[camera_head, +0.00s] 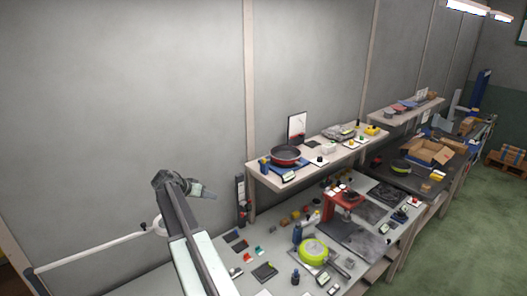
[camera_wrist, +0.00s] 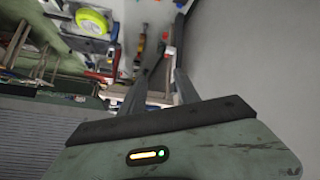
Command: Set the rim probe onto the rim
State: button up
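A dark pan with a red outside (camera_head: 286,156) sits on a blue base on the upper shelf. A lime-green round pan (camera_head: 312,250) lies on the lower bench; a lime-green round thing also shows upside down in the wrist view (camera_wrist: 92,22). I cannot tell which small item is the rim probe. My gripper (camera_head: 205,191) is raised to the left of the bench, well apart from both pans.
A red stand (camera_head: 343,200) stands behind the green pan. Small blocks, dark pads and bottles (camera_head: 296,276) crowd the lower bench. The upper shelf (camera_head: 262,178) overhangs its back. An open cardboard box (camera_head: 432,152) is farther right.

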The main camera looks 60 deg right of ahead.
aim_at(264, 159)
jog(key=s+d+r+m+g+h+p, duration=0.1)
jog(key=s+d+r+m, duration=0.15)
jog(key=d, duration=0.55)
jog(key=s+d+r+m+g+h, duration=0.1)
jog(key=s+d+r+m, duration=0.1)
jog(key=d+r, duration=0.35)
jog(key=s+d+r+m+g+h+p, duration=0.1)
jog(key=s+d+r+m+h, duration=0.15)
jog(key=d, duration=0.65)
jog(key=shift+n+y, duration=0.4)
jog(key=shift+y, duration=0.15)
jog(key=b+x, duration=0.1)
jog(key=x, duration=0.3)
jog(key=b+x, duration=0.2)
jog(key=x, duration=0.2)
jog(key=shift+f+b, duration=0.3)
jog(key=shift+f, duration=0.2)
grip_shut()
